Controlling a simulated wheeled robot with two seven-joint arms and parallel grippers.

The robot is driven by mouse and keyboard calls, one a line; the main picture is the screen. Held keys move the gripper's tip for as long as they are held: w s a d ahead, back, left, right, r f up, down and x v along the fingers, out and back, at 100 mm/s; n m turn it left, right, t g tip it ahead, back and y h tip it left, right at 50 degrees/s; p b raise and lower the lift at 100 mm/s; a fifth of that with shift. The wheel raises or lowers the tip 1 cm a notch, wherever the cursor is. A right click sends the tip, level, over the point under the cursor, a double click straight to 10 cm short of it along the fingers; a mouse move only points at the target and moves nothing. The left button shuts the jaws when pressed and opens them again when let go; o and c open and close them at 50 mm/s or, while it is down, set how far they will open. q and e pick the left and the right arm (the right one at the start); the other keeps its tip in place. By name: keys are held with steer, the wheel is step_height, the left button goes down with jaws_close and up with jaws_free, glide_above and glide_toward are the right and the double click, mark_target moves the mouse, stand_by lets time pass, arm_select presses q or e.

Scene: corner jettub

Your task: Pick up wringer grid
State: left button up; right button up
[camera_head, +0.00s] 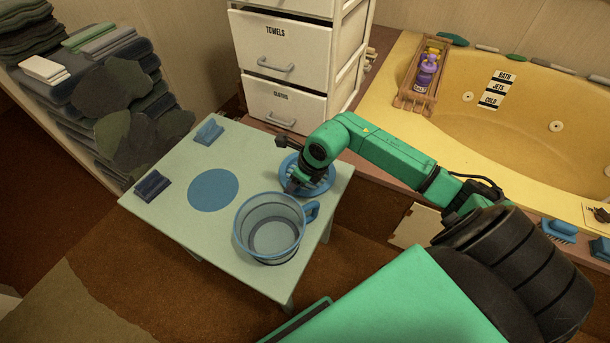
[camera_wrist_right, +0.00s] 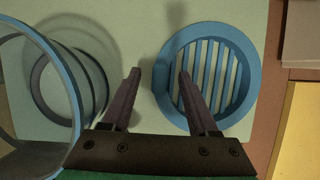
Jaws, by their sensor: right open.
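The wringer grid (camera_wrist_right: 251,72) is a round blue ring with parallel slats. It lies on the small pale green table (camera_head: 165,215), near its right corner, and also shows in the head view (camera_head: 322,185), partly hidden by my right gripper. My right gripper (camera_wrist_right: 160,74) is open and empty. In the right wrist view its fingers straddle the grid's left rim, one over the bare tabletop and one over the slats. I cannot tell how far above the table the tips are. My left gripper is not in view.
A clear bucket with a blue rim and handle (camera_head: 270,228) stands close to the grid. A flat blue disc (camera_head: 213,190) and two small blue items (camera_head: 208,132) (camera_head: 152,186) occupy the table's left half. White drawers (camera_head: 280,65) stand behind; the yellow tub (camera_head: 500,130) is at right.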

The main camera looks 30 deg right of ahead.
jaws_close()
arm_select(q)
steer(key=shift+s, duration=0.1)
arm_select(e)
steer(key=shift+r, duration=0.1)
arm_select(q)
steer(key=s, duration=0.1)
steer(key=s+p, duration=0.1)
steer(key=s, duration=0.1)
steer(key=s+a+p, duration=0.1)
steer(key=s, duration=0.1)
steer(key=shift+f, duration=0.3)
arm_select(e)
step_height(320, 180, up, 20)
